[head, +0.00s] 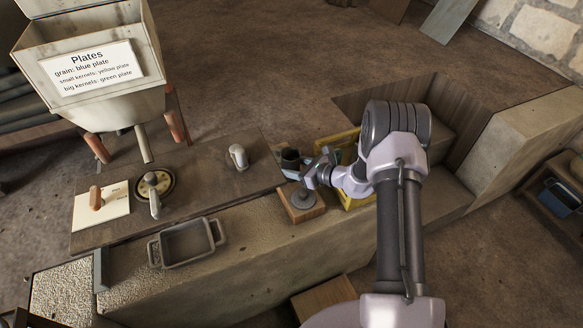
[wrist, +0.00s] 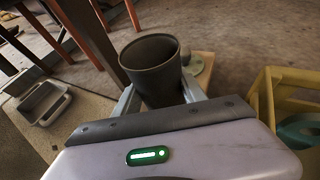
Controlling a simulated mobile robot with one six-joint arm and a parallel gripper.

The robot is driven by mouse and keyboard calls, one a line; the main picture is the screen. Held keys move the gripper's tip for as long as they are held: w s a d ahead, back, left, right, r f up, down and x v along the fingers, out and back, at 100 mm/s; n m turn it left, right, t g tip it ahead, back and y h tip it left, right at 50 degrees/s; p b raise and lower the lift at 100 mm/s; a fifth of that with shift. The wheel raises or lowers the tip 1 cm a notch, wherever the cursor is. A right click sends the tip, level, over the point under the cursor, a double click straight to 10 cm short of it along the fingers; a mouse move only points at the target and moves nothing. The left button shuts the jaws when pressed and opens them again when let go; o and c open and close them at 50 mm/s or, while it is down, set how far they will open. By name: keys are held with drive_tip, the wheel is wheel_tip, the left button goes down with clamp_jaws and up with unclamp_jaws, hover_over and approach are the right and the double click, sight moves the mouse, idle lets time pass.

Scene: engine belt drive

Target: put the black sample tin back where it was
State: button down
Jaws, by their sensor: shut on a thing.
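The black sample tin (wrist: 158,82) is upright and open at the top in the wrist view, between the two fingers of my gripper (wrist: 160,98). It also shows in the head view as a small dark cup (head: 290,158) near the right end of the dark board. My gripper (head: 294,172) is shut on it. The tin's lower part is hidden by my gripper in the wrist view, and I cannot tell whether its base touches the board.
A wooden block with a grey round piece (head: 302,201) stands in front of the tin. A yellow crate (head: 350,198) is to the right, partly behind my arm. A grey tray (head: 187,243), a lever on a round plate (head: 154,188) and a hopper labelled "Plates" (head: 88,66) are to the left.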

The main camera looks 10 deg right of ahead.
drive_tip(key=c, duration=0.7)
unclamp_jaws()
drive_tip(key=shift+f, duration=0.1)
drive_tip(key=shift+o, duration=0.2)
drive_tip(key=shift+r, duration=0.2)
drive_tip(key=p+v, duration=0.3)
drive_tip(key=v, duration=0.9)
drive_tip(key=shift+p, duration=0.35)
drive_tip(key=shift+d+f, duration=0.1)
drive_tip(key=shift+f, duration=0.05)
